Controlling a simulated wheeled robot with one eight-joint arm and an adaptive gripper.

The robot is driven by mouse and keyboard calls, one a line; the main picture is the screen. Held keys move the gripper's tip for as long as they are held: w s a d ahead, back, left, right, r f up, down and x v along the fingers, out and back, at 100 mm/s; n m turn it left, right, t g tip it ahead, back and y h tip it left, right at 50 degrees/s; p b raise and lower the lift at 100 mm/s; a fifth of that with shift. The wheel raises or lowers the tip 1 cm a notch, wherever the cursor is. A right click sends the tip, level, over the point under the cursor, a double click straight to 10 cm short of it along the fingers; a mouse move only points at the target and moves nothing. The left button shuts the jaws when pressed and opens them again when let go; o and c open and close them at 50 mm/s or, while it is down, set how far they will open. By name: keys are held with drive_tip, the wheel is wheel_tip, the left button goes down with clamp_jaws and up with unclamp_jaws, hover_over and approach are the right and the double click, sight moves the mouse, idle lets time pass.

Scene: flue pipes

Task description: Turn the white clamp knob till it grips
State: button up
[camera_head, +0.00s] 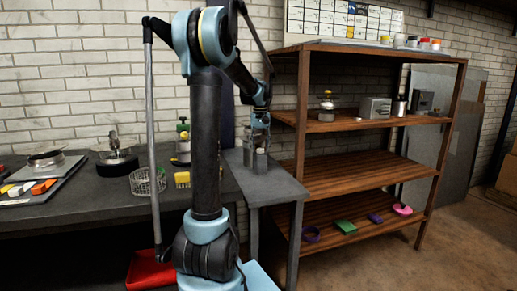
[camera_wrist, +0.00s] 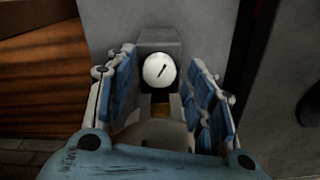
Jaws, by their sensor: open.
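The white clamp knob (camera_wrist: 159,70) shows in the wrist view as a round white face with a dark slanted line on it. It sits on a grey block-like fixture (camera_wrist: 160,38). My gripper (camera_wrist: 165,85) is open, with one blue-padded finger on each side of the knob. Gaps show between the knob and both fingers, so they look apart from it. In the head view my gripper (camera_head: 260,138) points down over the small grey side table (camera_head: 268,187), above grey fixture parts (camera_head: 260,161). The knob cannot be made out there.
A wooden shelf unit (camera_head: 350,126) stands close on the right, with jars and boxes on it. A dark workbench (camera_head: 110,200) on the left holds a wire basket (camera_head: 147,182), a yellow sponge (camera_head: 182,179) and a tray (camera_head: 40,185). A red bin (camera_head: 150,271) is below.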

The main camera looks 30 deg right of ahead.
wheel_tip(320, 180, up, 12)
idle(0.6)
drive_tip(key=shift+f, duration=0.15)
